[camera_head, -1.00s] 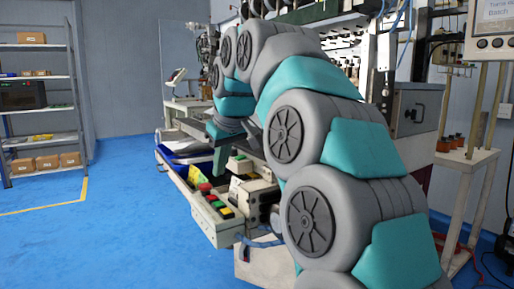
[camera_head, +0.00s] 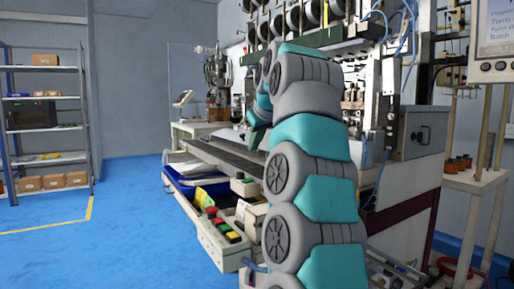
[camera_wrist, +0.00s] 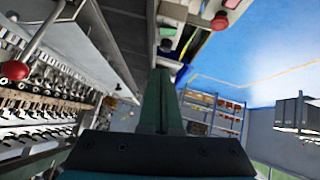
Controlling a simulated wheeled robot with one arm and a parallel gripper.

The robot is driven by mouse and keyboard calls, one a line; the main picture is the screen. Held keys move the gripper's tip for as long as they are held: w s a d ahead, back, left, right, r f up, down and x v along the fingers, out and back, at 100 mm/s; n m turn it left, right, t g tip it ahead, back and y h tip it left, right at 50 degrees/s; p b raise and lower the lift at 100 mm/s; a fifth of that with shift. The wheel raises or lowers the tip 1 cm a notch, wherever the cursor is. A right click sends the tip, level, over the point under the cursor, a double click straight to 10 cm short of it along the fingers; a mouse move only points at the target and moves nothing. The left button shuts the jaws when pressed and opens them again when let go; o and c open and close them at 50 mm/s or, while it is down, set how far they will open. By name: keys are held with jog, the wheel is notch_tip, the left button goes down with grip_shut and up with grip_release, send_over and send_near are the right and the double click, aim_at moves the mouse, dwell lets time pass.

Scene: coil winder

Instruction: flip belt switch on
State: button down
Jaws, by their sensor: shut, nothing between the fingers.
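My gripper (camera_wrist: 158,98) is shut and empty, its dark green fingers pointing up the wrist view. Just beyond the fingertips in that view is a pale box with a green button (camera_wrist: 167,31); I cannot tell if they touch. A pale control panel with red and green buttons (camera_wrist: 219,21) is to the right of the tips. In the head view this panel (camera_head: 206,236) juts out from the machine's front, and a small box with a green button (camera_head: 243,186) sits behind it. I cannot tell which control is the belt switch. My fingers cannot be made out in the head view.
The coil winder (camera_head: 345,70) stands behind and right of my arm. A red-knobbed lever (camera_wrist: 15,70) shows left in the wrist view. A blue bin (camera_head: 200,181) lies under the machine's front edge. Shelves (camera_head: 45,125) stand far left, with clear blue floor between.

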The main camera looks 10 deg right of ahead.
send_over(252, 184)
jog(key=a, duration=0.1)
notch_tip(252, 184, down, 5)
jog(key=shift+w+f, duration=0.15)
jog(key=shift+f, duration=0.05)
jog(key=shift+d+f+b, duration=0.15)
jog(key=shift+f+b, duration=0.3)
jog(key=shift+b, duration=0.2)
jog(key=shift+d+f+b, duration=0.15)
jog(key=shift+f+b, duration=0.05)
jog(key=shift+f, duration=0.45)
jog(key=shift+d+f+b, duration=0.15)
jog(key=shift+f, duration=0.45)
